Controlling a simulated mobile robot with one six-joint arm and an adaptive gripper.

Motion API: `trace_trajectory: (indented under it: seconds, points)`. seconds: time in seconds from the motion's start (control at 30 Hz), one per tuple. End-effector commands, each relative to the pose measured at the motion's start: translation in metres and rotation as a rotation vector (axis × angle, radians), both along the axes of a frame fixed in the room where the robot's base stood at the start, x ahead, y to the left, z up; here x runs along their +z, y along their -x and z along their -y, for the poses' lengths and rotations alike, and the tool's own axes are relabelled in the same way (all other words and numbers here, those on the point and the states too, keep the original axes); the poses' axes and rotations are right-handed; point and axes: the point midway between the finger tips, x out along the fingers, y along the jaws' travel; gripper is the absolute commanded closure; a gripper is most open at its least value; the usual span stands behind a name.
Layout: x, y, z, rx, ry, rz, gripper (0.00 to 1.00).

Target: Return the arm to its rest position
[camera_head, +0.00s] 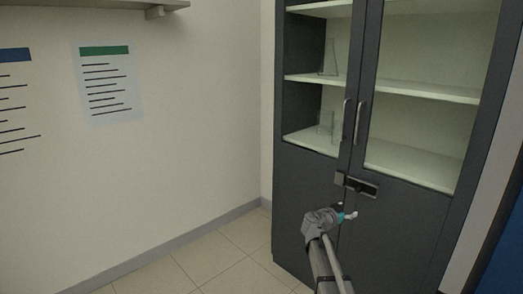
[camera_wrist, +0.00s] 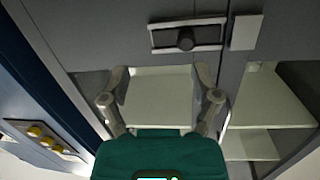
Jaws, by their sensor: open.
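My gripper (camera_wrist: 160,72) is open and empty in the wrist view, its two fingers spread wide in front of a grey cabinet. The wrist view looks upside down compared with the head view. In the head view, my arm reaches up from the bottom, and the gripper end (camera_head: 346,212) is in front of the cabinet's lower doors, just below the latch. The cabinet (camera_head: 300,205) is dark grey with glass upper doors. Its latch (camera_head: 356,185) sits across the door seam and also shows in the wrist view (camera_wrist: 186,36). I cannot tell the exact gap between the fingers and the doors.
Two upright handles (camera_head: 354,122) stand out from the glass doors. Glassware (camera_head: 326,124) stands on the shelves inside. A blue panel (camera_head: 503,240) is at the right edge; yellow knobs (camera_wrist: 40,135) show in the wrist view. The tiled floor (camera_head: 215,262) to the left is clear.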

Motion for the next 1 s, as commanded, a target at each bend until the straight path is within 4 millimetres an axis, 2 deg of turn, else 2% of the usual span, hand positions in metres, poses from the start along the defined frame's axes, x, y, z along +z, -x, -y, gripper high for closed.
trace_trajectory:
  seconds: [0.03, 0.23, 0.47, 0.8, 1.0]
  points:
    - [-0.007, 0.013, 0.000, -0.013, -0.018, -0.044, 0.21]
    - [-0.046, 0.061, -0.003, -0.047, -0.116, -0.285, 0.21]
    - [-0.092, 0.119, -0.024, 0.008, -0.255, -0.602, 0.21]
    - [-0.145, 0.205, -0.084, 0.299, -0.462, -1.051, 0.21]
    - [-0.158, 0.241, -0.117, 0.507, -0.542, -1.217, 0.21]
